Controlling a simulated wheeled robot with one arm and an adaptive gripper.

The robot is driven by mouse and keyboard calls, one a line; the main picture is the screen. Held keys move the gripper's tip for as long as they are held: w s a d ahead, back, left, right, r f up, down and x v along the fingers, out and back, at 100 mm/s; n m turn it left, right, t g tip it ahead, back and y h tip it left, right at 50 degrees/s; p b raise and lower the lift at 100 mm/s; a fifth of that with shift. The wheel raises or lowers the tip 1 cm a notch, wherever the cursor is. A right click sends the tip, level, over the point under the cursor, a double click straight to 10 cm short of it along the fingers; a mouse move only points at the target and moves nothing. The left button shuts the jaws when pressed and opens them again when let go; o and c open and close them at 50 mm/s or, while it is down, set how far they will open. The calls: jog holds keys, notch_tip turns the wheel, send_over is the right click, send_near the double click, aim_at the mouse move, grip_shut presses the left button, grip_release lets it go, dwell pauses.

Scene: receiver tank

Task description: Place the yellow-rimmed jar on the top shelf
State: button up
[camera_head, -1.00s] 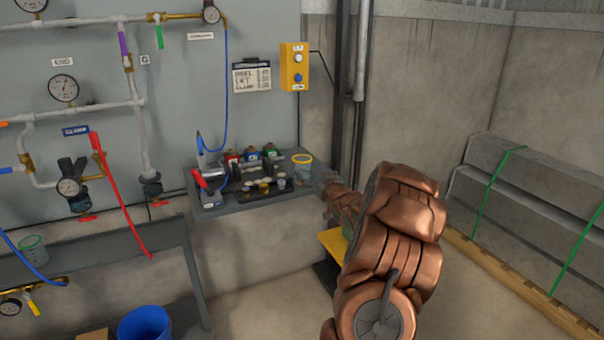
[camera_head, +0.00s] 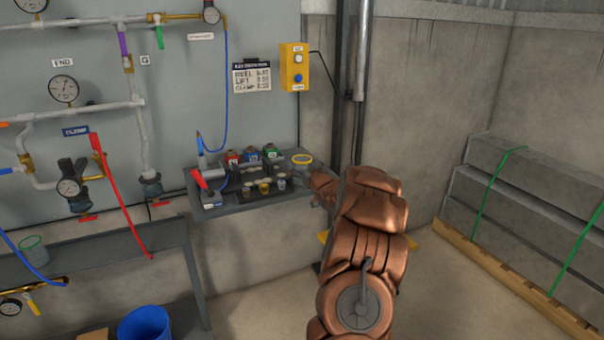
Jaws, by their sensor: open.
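The yellow-rimmed jar (camera_head: 302,159) stands at the right end of a small grey wall shelf (camera_head: 240,208). Its yellow rim shows clearly; its clear lower body is partly covered by my gripper. My gripper (camera_head: 311,176) is at the jar's right side, low against its body. The finger ends are small and blurred here, so I cannot tell if they touch the jar or reach around it. Which surface counts as the top shelf is not clear from this view.
Red, blue and green containers (camera_head: 251,155) and a rack of small cups (camera_head: 264,187) crowd the shelf left of the jar. A yellow button box (camera_head: 294,67) hangs above. A dark vertical pipe (camera_head: 340,100) stands close behind my arm. Concrete blocks (camera_head: 540,190) fill the right.

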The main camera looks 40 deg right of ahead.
jog(key=c, duration=1.5)
jog(key=shift+o, duration=0.2)
jog(key=shift+r, duration=0.5)
jog(key=shift+s+a+r, duration=0.1)
jog(key=shift+s+r, duration=0.1)
jog(key=shift+r, duration=0.5)
jog(key=shift+s+a+r, duration=0.1)
jog(key=shift+s+r, duration=0.05)
jog(key=shift+r, duration=0.5)
jog(key=s+a+r, duration=0.1)
jog(key=s+a, duration=0.7)
jog(key=s, duration=0.4)
jog(key=shift+s+a+r+b, duration=0.15)
jog(key=shift+s+a+b, duration=0.1)
jog(key=shift+a+b, duration=0.1)
